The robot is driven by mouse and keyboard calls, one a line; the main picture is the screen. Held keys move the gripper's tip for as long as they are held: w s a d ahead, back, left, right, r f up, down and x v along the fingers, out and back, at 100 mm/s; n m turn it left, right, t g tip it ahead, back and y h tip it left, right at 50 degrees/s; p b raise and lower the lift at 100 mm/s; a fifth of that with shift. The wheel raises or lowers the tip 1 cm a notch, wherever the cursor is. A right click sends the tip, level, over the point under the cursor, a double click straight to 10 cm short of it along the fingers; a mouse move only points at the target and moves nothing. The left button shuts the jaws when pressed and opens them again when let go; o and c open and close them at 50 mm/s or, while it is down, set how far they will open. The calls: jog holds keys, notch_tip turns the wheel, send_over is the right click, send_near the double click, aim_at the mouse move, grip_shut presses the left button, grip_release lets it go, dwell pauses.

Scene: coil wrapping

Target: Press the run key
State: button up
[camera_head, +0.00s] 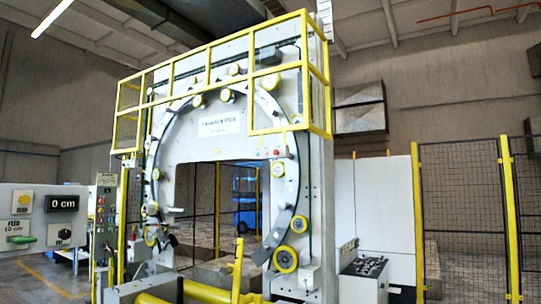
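A light grey control panel (46,250) stands at the left edge of the view, cut off by the frame. It carries a round yellow button (25,200) above a label reading "FEED 10 cm". A black display (62,203) on it reads "0 cm". A green handle-like part (21,240) and a round black knob (64,234) sit lower down. No key marked "run" can be read. A narrow grey box with several small coloured buttons (105,215) stands just right of the panel; its labels are too small to read. My gripper is not in view.
A large white ring-shaped wrapping machine (205,127) with a yellow top railing (230,62) fills the middle. Yellow rollers (205,292) lie low in front. Mesh fencing with yellow posts (418,215) stands at the right. Some floor (40,280) shows at lower left.

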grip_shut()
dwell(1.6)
